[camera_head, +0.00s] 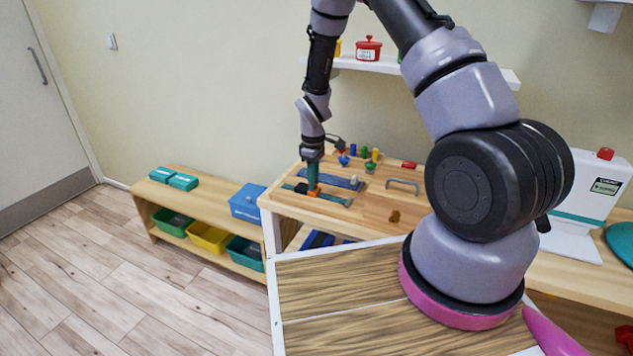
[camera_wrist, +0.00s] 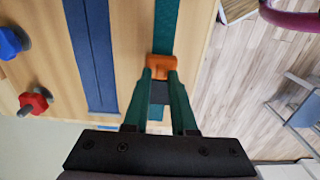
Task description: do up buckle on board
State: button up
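The board (camera_head: 375,195) lies on the wooden table, with a dark blue strip and a teal strap across it. An orange buckle part (camera_head: 313,191) sits on the teal strap (camera_wrist: 164,25) near the board's front edge. My gripper (camera_head: 314,182) points down at it. In the wrist view the green fingers (camera_wrist: 161,76) press close on both sides of the orange buckle part (camera_wrist: 159,62), and look shut on it. A dark grey piece (camera_wrist: 159,93) shows between the fingers. Whether the buckle is joined is hidden by the fingers.
Several coloured knobs (camera_head: 370,167) and a metal handle (camera_head: 402,184) stand on the board. A low shelf (camera_head: 195,208) with coloured bins is at left. A white device (camera_head: 590,190) stands at right. The floor at left is clear.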

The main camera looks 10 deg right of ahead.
jog(key=shift+o, duration=0.8)
notch_tip(320, 180, up, 11)
jog(key=shift+f, duration=0.1)
